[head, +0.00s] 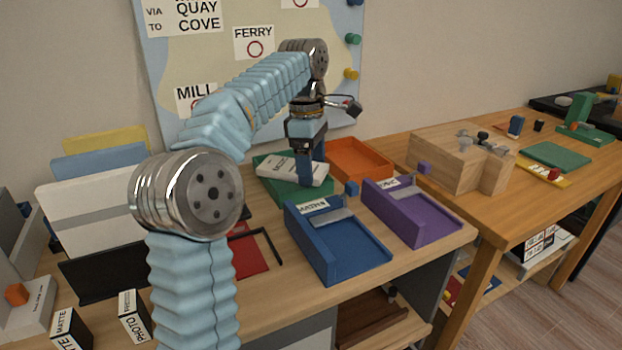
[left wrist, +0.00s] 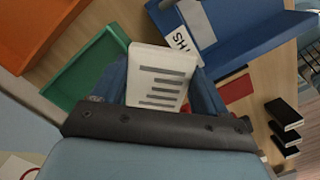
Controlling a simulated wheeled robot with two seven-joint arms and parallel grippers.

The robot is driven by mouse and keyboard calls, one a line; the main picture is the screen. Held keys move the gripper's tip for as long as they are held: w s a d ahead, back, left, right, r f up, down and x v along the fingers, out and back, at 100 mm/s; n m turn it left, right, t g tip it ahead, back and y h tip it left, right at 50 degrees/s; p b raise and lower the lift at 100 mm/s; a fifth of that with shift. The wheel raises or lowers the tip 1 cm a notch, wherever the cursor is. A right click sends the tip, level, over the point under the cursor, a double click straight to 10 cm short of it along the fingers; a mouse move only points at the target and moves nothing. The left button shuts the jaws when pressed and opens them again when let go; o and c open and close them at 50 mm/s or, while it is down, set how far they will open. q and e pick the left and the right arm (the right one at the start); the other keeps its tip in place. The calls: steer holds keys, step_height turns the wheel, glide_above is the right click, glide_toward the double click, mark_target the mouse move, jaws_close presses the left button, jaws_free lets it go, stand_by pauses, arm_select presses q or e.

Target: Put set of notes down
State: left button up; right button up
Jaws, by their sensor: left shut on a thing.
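The set of notes (head: 285,167) is a white block with dark lettering, seen in the head view over the green tray (head: 291,190). In the left wrist view the notes (left wrist: 160,75) show a white face with dark lines, between the two blue fingers. My left gripper (head: 312,180) points down and is shut on the notes. I cannot tell whether they touch the tray. In the wrist view the green tray (left wrist: 88,68) lies to the left of the notes. My right gripper is not in view.
A blue tray (head: 345,255) and a purple tray (head: 425,222) stand in front, with an orange tray (head: 362,160) behind. A wooden block (head: 455,160) stands on the right table. A map board is behind.

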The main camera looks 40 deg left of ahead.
arm_select(q)
steer(key=shift+w+a+f, duration=0.3)
steer(key=shift+f, duration=0.25)
steer(key=f, duration=0.2)
steer(key=shift+w+a+f, duration=0.15)
steer(key=shift+a+f, duration=0.05)
steer(key=shift+f, duration=0.1)
steer(key=shift+d+f, duration=0.1)
steer(key=shift+f, duration=0.4)
steer(key=shift+f, duration=0.1)
steer(key=o, duration=1.2)
steer(key=shift+a+r, duration=0.15)
steer(key=shift+r, duration=1.8)
steer(key=shift+a+r, duration=0.15)
steer(key=shift+r, duration=1.8)
